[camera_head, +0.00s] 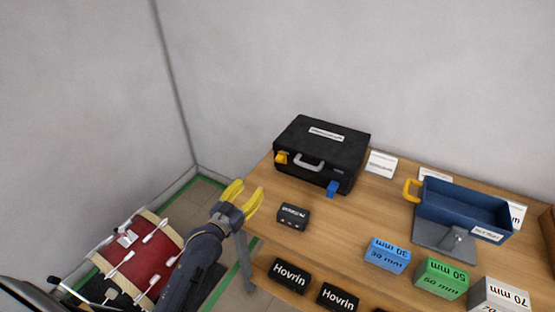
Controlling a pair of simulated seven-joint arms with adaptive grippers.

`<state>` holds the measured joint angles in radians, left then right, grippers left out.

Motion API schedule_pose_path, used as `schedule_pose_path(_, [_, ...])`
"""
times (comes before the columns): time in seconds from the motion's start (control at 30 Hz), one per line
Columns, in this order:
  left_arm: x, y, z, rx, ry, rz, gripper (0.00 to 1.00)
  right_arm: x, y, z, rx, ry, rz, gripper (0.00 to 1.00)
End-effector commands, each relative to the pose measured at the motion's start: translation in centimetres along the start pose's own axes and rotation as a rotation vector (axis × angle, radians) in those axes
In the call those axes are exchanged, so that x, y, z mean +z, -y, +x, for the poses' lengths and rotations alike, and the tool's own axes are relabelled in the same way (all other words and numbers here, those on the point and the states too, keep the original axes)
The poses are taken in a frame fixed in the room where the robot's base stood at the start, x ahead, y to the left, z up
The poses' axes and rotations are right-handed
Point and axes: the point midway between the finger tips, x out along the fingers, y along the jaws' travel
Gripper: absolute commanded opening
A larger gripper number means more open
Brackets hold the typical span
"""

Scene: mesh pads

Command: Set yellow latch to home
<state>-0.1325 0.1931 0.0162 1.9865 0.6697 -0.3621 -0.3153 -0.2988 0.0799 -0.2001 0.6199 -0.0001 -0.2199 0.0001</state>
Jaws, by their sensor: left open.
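The yellow latch (281,157) is on the front left of a black case (318,150) that lies shut on the wooden table. Its exact setting is too small to tell. A blue latch (332,188) is on the front right of the same case, with a grey handle (309,163) between them. My left gripper (245,194) has yellow fingers spread open and empty. It is at the table's left edge, to the lower left of the yellow latch and apart from it. My right gripper is not in view.
A small black box (293,216) sits in front of the case. Black Hovrin boxes (290,275), blue (387,255), green (441,278) and white (498,295) blocks line the front. A blue tray (464,209) with a yellow handle stands at right. Bare table (345,225) lies between.

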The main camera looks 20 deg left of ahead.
Motion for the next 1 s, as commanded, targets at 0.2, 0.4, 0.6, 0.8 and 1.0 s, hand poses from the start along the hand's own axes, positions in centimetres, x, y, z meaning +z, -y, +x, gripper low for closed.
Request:
schedule_pose_path(0.2, [-0.9, -1.7, 1.1, 0.031, -0.017, -0.049, 0.47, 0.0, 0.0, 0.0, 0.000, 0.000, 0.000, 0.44])
schedule_pose_path(0.4, [-1.0, -1.7, 4.1, 0.030, -0.017, -0.047, 0.47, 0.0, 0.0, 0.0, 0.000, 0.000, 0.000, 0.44])
schedule_pose_path(0.6, [-1.0, -1.8, 7.8, 0.030, -0.017, -0.047, 0.47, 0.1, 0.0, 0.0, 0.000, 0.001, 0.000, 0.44])
schedule_pose_path(0.8, [-1.1, -1.9, 11.4, 0.030, -0.017, -0.047, 0.47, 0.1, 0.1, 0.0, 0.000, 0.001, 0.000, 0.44])
schedule_pose_path(1.0, [-1.1, -2.0, 14.4, 0.030, -0.015, -0.046, 0.47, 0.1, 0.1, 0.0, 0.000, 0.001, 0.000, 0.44])
